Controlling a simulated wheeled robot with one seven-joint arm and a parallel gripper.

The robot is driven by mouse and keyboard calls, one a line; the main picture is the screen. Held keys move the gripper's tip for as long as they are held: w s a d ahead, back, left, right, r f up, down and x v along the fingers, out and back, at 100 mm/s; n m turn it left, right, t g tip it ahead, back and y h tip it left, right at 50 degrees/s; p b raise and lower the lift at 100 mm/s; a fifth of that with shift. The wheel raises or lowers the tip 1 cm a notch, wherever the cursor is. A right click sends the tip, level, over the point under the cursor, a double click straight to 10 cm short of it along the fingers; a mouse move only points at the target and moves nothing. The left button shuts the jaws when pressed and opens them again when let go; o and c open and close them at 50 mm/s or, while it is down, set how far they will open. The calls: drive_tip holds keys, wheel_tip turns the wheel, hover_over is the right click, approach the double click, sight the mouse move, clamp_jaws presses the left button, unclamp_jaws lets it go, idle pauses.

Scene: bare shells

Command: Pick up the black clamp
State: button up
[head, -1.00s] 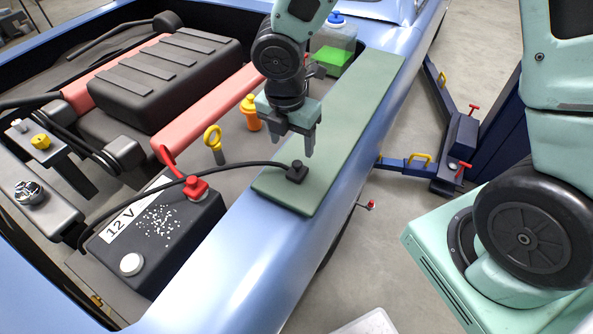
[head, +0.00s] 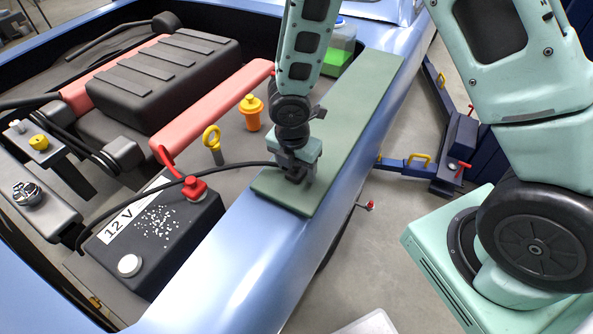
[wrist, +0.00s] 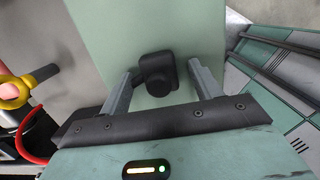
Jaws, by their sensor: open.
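The black clamp (wrist: 158,75) is a small dark block at the end of a black cable. It rests on the green mat (head: 340,120) laid along the car's blue fender. My gripper (head: 295,178) is down over it in the head view, hiding most of the clamp. In the wrist view my gripper (wrist: 160,88) is open, with one finger on each side of the clamp and gaps showing on both sides. The clamp looks upright between the fingers.
The fender front (head: 230,280) is clear.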

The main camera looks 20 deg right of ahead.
drive_tip(key=c, duration=1.2)
drive_tip(key=shift+o, duration=0.2)
drive_tip(key=shift+r, duration=0.15)
